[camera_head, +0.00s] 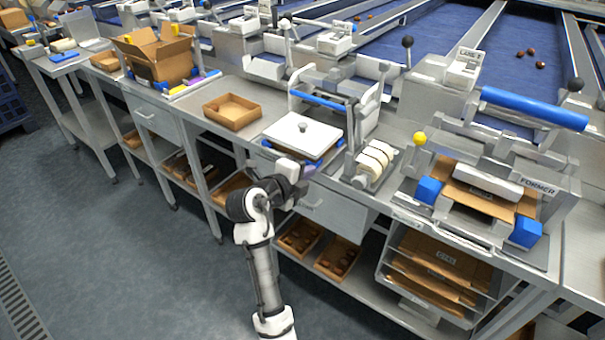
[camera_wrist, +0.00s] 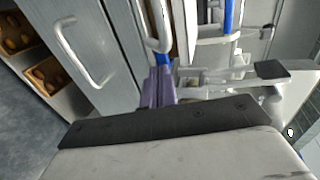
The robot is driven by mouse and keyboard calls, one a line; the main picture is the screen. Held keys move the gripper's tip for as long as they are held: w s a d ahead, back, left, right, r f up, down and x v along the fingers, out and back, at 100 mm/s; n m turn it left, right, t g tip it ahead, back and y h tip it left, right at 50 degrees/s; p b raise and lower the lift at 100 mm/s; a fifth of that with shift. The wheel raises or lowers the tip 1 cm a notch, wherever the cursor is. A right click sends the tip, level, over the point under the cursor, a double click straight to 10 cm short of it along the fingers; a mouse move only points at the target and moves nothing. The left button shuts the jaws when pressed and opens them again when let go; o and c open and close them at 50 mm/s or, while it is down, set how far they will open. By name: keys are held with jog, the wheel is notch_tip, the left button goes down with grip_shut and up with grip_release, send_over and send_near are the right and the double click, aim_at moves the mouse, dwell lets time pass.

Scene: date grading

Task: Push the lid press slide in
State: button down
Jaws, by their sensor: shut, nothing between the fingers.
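The lid press slide appears to be the white plate with a grey knob (camera_head: 302,134) at the bench's front edge in the head view. It sits in front of the press frame with its blue bar (camera_head: 319,101). My gripper (camera_head: 303,172) is just below and in front of the plate, near the bench edge. In the wrist view my purple fingers (camera_wrist: 159,86) are together and empty, close to a pale curved bar (camera_wrist: 157,30) at the bench edge. I cannot tell whether they touch it. My wrist body hides the lower part of that view.
An open cardboard tray (camera_head: 232,111) lies left of the plate. A rack of white rollers (camera_head: 375,160) and the carton former (camera_head: 487,190) stand to the right. A drawer handle (camera_wrist: 82,50) projects below the bench. Shelf trays (camera_head: 336,258) sit underneath. The floor at left is clear.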

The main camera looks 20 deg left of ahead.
aim_at(319, 160)
jog(key=w+b, duration=0.1)
jog(key=w, duration=0.1)
jog(key=w+d+b, duration=0.1)
jog(key=w+b, duration=0.1)
jog(key=w+d+b, duration=0.1)
jog(key=w, duration=0.2)
jog(key=shift+d+f, duration=0.15)
jog(key=shift+d, duration=0.1)
jog(key=shift+w+d, duration=0.2)
jog(key=shift+w, duration=0.15)
jog(key=shift+s+b, duration=0.15)
jog(key=shift+b, duration=0.15)
